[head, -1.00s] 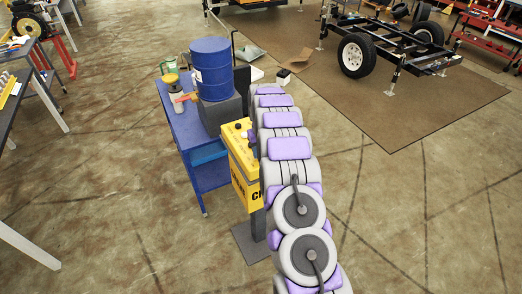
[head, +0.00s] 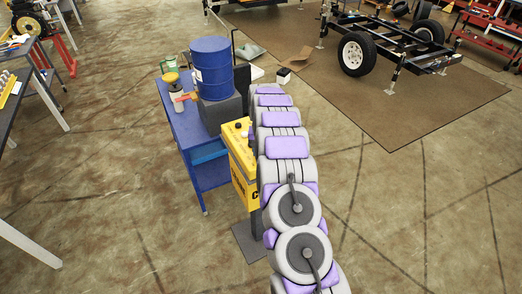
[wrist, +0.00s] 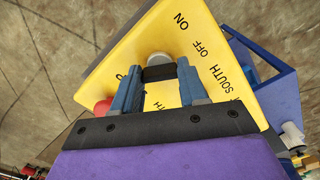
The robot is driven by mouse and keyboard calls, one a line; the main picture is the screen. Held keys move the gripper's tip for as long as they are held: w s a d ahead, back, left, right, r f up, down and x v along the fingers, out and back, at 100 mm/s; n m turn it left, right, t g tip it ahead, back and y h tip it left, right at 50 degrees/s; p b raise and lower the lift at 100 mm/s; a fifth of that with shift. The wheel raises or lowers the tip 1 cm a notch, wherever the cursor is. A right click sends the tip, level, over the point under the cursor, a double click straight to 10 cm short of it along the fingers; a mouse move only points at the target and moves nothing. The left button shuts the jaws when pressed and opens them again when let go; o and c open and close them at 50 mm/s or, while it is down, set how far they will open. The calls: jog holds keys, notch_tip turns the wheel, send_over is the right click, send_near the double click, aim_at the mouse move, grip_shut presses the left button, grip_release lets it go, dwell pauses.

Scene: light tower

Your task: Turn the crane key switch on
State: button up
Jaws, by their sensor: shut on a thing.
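The yellow crane control box (head: 241,165) stands on a post right of the blue table, partly hidden behind my arm. In the wrist view its yellow face (wrist: 180,35) fills the middle, with "ON", "OFF" and "SOUTH" lettering. My gripper (wrist: 160,70) is against this face, its two blue-grey fingers shut on the key switch (wrist: 157,74). The switch shows as a dark piece between the fingertips, with a round grey part just beyond it. Its exact turn angle is hard to tell. A red button (wrist: 102,107) sits left of the fingers. My gripper is hidden in the head view.
A trailer frame (head: 385,40) stands on a brown mat at the back right. The floor to the right is clear.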

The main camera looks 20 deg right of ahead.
jog(key=shift+w+r, duration=0.15)
jog(key=o, duration=1.1)
jog(key=shift+c, duration=0.2)
notch_tip(320, 180, up, 17)
